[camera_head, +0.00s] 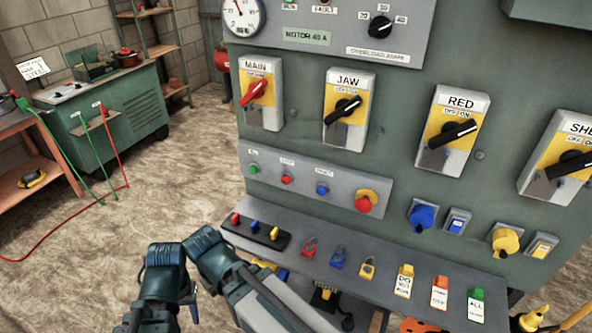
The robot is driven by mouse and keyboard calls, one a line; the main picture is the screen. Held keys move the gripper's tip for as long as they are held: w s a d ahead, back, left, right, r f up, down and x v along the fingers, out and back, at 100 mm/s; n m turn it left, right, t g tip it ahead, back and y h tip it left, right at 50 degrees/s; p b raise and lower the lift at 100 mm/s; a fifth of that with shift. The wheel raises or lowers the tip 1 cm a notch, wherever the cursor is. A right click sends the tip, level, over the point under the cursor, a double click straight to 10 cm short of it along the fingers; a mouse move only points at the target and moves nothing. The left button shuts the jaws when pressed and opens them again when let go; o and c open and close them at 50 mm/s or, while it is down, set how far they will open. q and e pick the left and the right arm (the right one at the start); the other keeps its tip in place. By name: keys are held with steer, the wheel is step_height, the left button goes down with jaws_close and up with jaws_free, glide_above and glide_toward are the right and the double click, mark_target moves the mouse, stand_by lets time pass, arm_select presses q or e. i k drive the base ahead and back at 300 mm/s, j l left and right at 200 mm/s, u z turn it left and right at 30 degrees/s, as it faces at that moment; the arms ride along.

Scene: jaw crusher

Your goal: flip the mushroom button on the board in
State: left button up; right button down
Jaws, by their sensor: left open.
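The mushroom button (364,204) is red on a round yellow base. It sits at the right end of a grey button strip (310,190) on the green board (300,150). Whether it is pressed in or out cannot be told. My left gripper (160,308) is at the bottom left, below and left of the strip and well apart from the button. It is open, holds nothing that I can see, and its fingertips are hard to make out. My right gripper is out of the picture.
A ledge with padlocks (338,258) and tags (440,293) juts out below the button. Rotary switches (343,110) stand above it. A blue plug socket (422,217) is to its right. A green cabinet (110,125) stands back left; the floor between is mostly clear.

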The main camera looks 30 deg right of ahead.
mark_target(364, 205)
steer(key=z, duration=1.5)
